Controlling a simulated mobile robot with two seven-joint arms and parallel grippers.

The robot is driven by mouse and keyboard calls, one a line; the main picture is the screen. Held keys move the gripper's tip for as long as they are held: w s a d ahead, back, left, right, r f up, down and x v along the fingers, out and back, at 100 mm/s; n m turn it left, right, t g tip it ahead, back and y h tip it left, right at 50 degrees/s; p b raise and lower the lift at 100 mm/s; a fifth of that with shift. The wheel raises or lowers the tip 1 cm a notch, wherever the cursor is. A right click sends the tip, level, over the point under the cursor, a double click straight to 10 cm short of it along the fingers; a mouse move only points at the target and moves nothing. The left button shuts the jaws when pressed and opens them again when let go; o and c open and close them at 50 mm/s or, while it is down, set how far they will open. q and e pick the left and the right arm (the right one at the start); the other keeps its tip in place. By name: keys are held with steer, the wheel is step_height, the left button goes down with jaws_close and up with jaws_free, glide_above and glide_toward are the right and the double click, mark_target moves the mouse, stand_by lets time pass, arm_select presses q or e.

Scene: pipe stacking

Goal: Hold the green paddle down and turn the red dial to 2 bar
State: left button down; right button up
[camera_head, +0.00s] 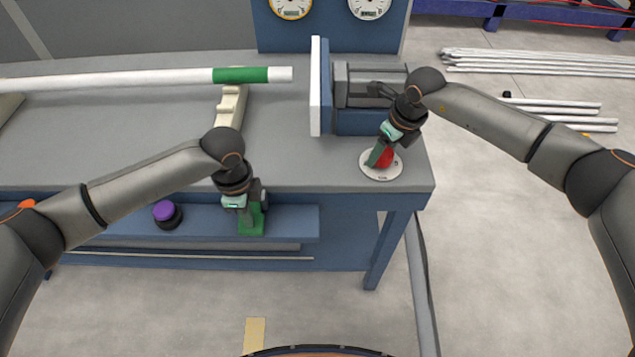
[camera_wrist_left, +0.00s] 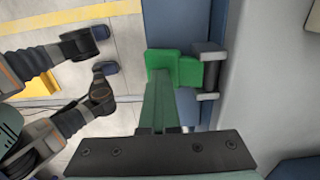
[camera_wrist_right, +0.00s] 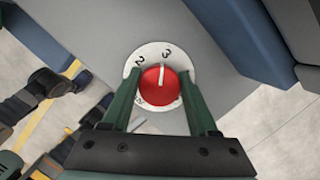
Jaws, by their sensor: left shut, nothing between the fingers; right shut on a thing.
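The green paddle (camera_head: 251,221) sits at the front of the blue shelf below the bench top. My left gripper (camera_head: 249,203) is shut and empty, with its fingertips at the paddle; in the left wrist view the shut fingers reach the paddle (camera_wrist_left: 173,66), but whether they press it is unclear. The red dial (camera_head: 386,158) sits on a white round scale plate at the bench's front right corner. My right gripper (camera_wrist_right: 160,100) is shut on the dial (camera_wrist_right: 158,86), one finger on each side. The dial's white mark points near the 3, with the 2 to its left.
A purple-topped button (camera_head: 164,211) is left of the paddle. A white pipe (camera_head: 150,79) with a green band points at a white plate (camera_head: 316,87) on the bench. Two gauges (camera_head: 291,6) stand at the back; their needles are too small to read. Loose pipes (camera_head: 540,60) lie right.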

arm_select(q)
steer(key=shift+a+f, duration=0.15)
steer(key=shift+f, duration=0.05)
arm_select(e)
steer(key=shift+w+d+r, duration=0.1)
steer(key=shift+w+d, duration=0.05)
steer(key=shift+d, duration=0.15)
steer(key=shift+d+n+g, duration=0.1)
steer(key=shift+n+g, duration=0.2)
steer(key=shift+n, duration=1.4)
steer(key=shift+w, duration=0.1)
arm_select(q)
steer(key=shift+r, duration=2.15)
arm_select(e)
steer(key=o, duration=0.8)
steer(key=shift+c, duration=0.2)
arm_select(q)
steer(key=shift+w, duration=0.1)
arm_select(e)
steer(key=o, duration=0.3)
steer(key=shift+o, duration=0.7)
steer(key=shift+y, duration=0.3)
steer(key=shift+a, duration=0.25)
